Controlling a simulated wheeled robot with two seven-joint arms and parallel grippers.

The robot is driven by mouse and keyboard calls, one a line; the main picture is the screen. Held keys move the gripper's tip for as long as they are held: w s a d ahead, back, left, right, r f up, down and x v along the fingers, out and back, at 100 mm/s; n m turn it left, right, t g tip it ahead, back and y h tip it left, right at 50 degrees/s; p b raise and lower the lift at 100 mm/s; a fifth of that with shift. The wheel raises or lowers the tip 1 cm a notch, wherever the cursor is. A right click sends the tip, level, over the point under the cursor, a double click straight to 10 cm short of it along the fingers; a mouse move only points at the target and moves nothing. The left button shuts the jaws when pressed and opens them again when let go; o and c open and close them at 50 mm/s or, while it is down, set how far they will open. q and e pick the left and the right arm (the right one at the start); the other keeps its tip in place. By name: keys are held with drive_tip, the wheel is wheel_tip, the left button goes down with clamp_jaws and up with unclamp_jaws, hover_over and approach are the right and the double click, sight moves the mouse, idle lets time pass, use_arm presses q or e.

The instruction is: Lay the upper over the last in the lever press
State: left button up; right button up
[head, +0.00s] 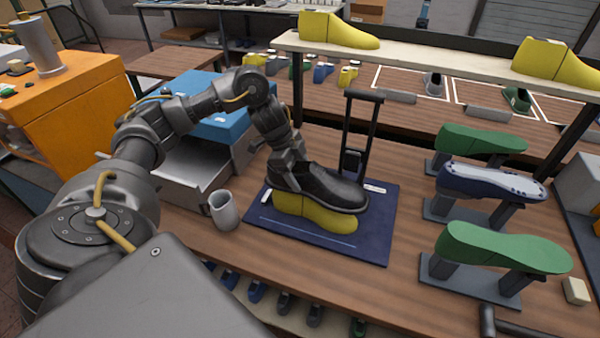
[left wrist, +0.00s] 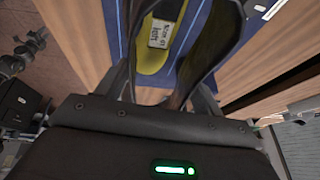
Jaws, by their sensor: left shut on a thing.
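My left gripper (head: 286,172) is shut on the heel end of the black upper (head: 318,187). The upper is over the yellow last (head: 318,214), its toe pointing right. The last's lower part shows under the upper; whether they touch I cannot tell. The last is on the dark blue mat of the lever press (head: 375,240), whose black lever frame (head: 374,125) stands upright behind. In the left wrist view the upper's walls (left wrist: 218,45) open around the yellow last (left wrist: 152,60), which bears a white label. My right gripper is not in view.
A grey mug (head: 223,211) stands left of the mat, near an open metal drawer (head: 187,172). Green and blue lasts on stands (head: 500,248) fill the right side. A shelf (head: 440,68) with yellow lasts spans the back. Some bare wood lies right of the mat.

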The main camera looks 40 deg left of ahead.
sight(299, 199)
use_arm(q)
drive_tip(key=shift+d+f, duration=0.1)
drive_tip(key=shift+f, duration=0.45)
drive_tip(key=shift+f+b, duration=0.55)
drive_tip(key=shift+f, duration=0.1)
drive_tip(key=shift+f+b, duration=0.9)
drive_tip(key=shift+f, duration=0.95)
drive_tip(key=shift+f+b, duration=0.75)
drive_tip(key=shift+f, duration=1.15)
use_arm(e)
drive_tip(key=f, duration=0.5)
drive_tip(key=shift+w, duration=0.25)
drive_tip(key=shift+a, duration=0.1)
use_arm(q)
drive_tip(key=shift+f+b, duration=0.3)
drive_tip(key=shift+f, duration=0.25)
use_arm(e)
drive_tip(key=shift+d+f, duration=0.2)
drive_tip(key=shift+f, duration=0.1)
